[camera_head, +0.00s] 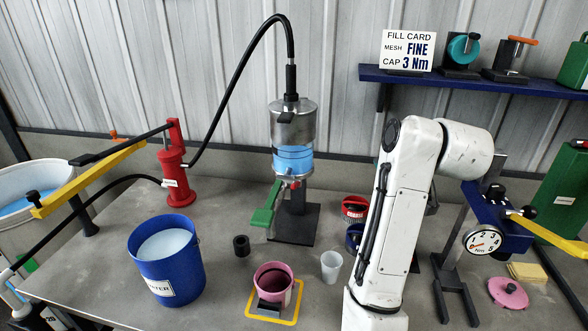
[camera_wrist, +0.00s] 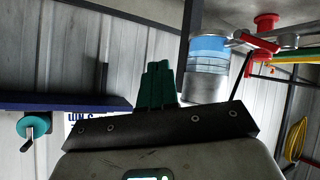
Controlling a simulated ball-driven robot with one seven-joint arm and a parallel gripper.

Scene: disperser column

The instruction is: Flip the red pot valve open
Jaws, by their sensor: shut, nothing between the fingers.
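A clear column with blue liquid and metal ends (camera_head: 293,145) stands at the table's middle. Under it is a small red fitting (camera_head: 292,184) with a green lever (camera_head: 265,210) slanting down to the left. A pinkish-red pot (camera_head: 273,285) sits on a yellow-framed pad below. I cannot tell which red part is the pot valve. My gripper (camera_wrist: 158,82) shows in the wrist view with teal fingers shut together and nothing between them. The column (camera_wrist: 208,65) appears beyond it, apart from the fingers. In the head view my gripper cannot be made out.
A blue water bucket (camera_head: 165,260) and red hand pump (camera_head: 173,165) stand left. A white cup (camera_head: 331,266) and dark cylinder (camera_head: 241,246) are near the pot. A dial gauge stand (camera_head: 482,242) is right. A blue shelf (camera_head: 470,82) hangs at the back right.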

